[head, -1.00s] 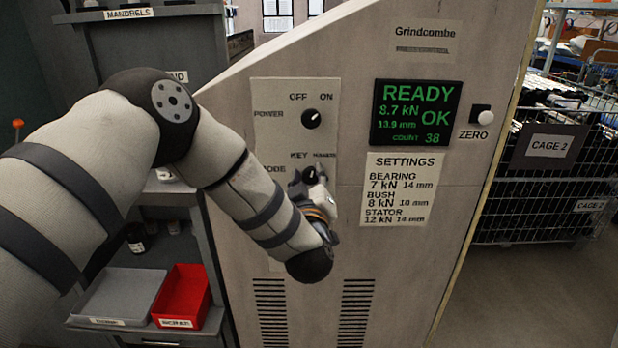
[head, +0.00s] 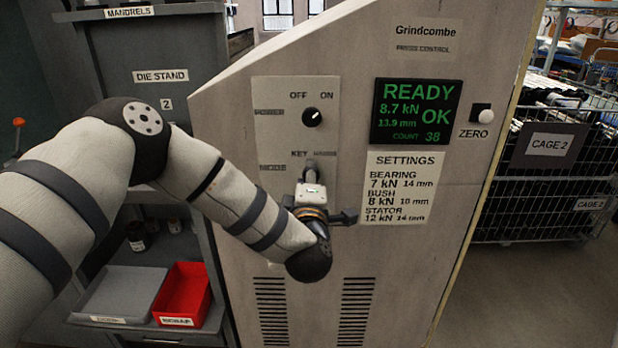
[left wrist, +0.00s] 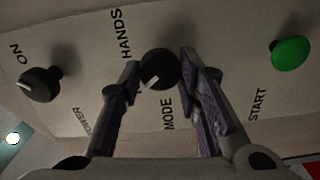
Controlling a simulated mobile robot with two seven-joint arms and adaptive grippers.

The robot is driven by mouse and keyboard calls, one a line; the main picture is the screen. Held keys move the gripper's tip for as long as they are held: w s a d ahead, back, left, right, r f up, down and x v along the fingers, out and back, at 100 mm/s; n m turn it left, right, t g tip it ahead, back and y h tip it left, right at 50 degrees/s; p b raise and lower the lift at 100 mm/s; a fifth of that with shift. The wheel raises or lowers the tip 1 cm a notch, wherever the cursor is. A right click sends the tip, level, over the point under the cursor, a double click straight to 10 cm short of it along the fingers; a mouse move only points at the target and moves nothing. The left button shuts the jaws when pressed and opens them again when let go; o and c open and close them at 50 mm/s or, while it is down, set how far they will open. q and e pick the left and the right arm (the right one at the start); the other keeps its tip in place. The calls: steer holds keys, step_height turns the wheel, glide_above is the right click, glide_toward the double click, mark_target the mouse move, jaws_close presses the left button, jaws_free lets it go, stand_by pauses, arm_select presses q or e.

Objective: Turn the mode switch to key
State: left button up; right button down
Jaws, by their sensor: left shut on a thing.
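The mode switch, a black round knob with a white pointer mark, shows between my fingers in the left wrist view (left wrist: 158,70). Its pointer aims to the lower left of that view, away from the HANDS label (left wrist: 128,34); the KEY label is hidden there. In the head view the KEY label (head: 298,154) shows above my left gripper (head: 312,170), which hides the knob. In the left wrist view my left gripper (left wrist: 160,80) has its fingers on either side of the knob, shut on it. My right gripper is in neither view.
The power knob (head: 312,117) sits above the mode switch, its pointer on the ON side. A green START button (left wrist: 291,54) shows in the left wrist view. The display (head: 416,112) reads READY and OK, beside a white ZERO button (head: 481,117). A red bin (head: 182,296) stands lower left.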

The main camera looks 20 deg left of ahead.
arm_select(q)
steer(key=shift+f+n, duration=0.15)
steer(key=shift+n, duration=0.45)
steer(key=shift+d, duration=0.1)
steer(key=o, duration=1.1)
steer(key=v, duration=1.2)
